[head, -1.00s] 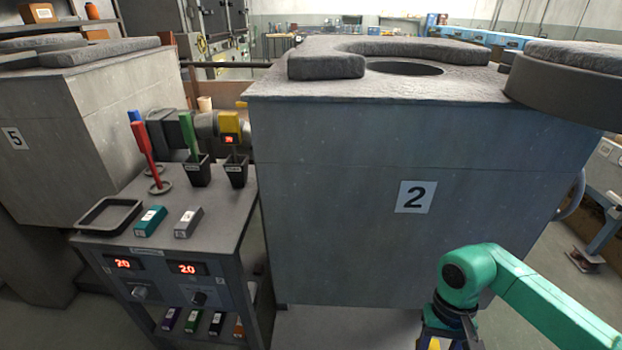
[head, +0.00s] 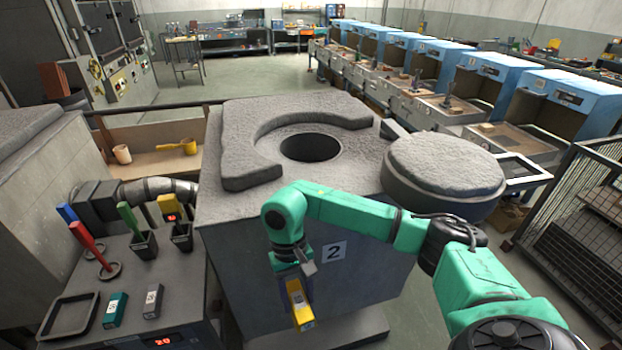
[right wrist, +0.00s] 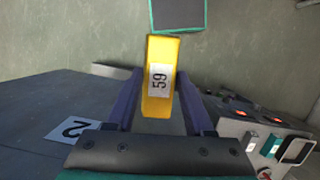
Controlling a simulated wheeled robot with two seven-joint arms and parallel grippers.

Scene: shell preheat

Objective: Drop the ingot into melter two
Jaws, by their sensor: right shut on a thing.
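Melter two (head: 225,250) is a grey block with a "2" label on its front. Its round dark opening (head: 310,147) is uncovered on top, with a curved grey slab partly around it. A round grey lid (head: 445,165) sits off to the right of the opening. My right gripper (head: 296,290) is shut on a yellow ingot (head: 299,306) and holds it in front of melter two, below its top. In the right wrist view the ingot (right wrist: 160,105) sits between the two fingers and carries a "59" label. The left gripper is out of view.
A control table at left carries a black tray (head: 69,316), a teal ingot (head: 115,310), a grey ingot (head: 152,301) and coloured tools in holders. A mesh cage (head: 575,230) stands at right. Blue-hooded benches line the back right.

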